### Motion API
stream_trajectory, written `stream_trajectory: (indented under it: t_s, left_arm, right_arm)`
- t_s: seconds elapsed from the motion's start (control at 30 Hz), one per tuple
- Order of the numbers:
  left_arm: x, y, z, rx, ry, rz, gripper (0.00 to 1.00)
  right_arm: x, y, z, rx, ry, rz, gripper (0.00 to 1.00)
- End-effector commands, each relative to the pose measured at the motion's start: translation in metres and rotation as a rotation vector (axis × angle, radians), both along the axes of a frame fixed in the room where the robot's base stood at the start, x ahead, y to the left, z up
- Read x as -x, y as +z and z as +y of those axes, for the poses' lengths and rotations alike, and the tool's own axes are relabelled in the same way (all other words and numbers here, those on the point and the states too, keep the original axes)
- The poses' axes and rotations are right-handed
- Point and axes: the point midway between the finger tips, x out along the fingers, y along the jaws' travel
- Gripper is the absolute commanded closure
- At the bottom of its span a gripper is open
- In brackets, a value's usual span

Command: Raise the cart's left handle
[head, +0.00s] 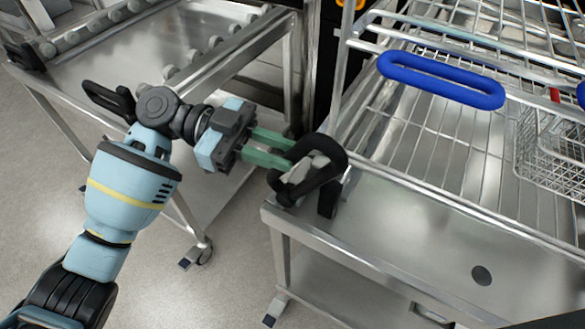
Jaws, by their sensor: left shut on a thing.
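A black loop handle (330,150) stands at the near left corner of the steel-topped unit (400,235) on the right, with a grey piece inside the loop. My left gripper (291,154) reaches in from the left with its green fingers at the loop's left side. It is shut on this handle; the exact contact at the fingertips is partly hidden. The loop is tilted, and a short black block (328,198) sits beside its base. My right gripper is not in view.
A wheeled steel cart (120,75) with rollers stands at the left, with another black handle (108,100) at its side. A wire rack with a blue handle (441,80) and a wire basket (550,150) are at the right. Open floor (200,300) lies in front.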

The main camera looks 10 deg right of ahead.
Motion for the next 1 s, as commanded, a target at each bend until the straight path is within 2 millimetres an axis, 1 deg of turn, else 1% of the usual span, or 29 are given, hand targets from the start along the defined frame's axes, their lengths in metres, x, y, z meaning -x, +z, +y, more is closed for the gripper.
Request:
stream_trajectory:
  t_s: [0.03, 0.1, 0.3, 0.5, 0.7, 1.0]
  left_arm:
    - [-0.003, -0.008, 0.004, 0.036, 0.002, 0.027, 1.00]
    - [-0.007, -0.009, 0.008, 0.078, 0.002, 0.057, 1.00]
    - [-0.015, -0.011, 0.020, 0.179, 0.001, 0.131, 1.00]
    - [-0.020, -0.013, 0.026, 0.244, 0.001, 0.179, 1.00]
    - [-0.022, -0.012, 0.030, 0.276, 0.000, 0.201, 1.00]
    - [-0.023, -0.011, 0.031, 0.285, 0.001, 0.207, 1.00]
  right_arm:
    - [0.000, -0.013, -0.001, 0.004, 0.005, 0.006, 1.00]
    - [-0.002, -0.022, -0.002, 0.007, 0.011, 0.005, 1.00]
    - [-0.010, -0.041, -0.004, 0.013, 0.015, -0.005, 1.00]
    - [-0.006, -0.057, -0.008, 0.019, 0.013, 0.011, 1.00]
    - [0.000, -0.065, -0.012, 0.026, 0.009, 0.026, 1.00]
    - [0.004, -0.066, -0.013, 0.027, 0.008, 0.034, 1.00]
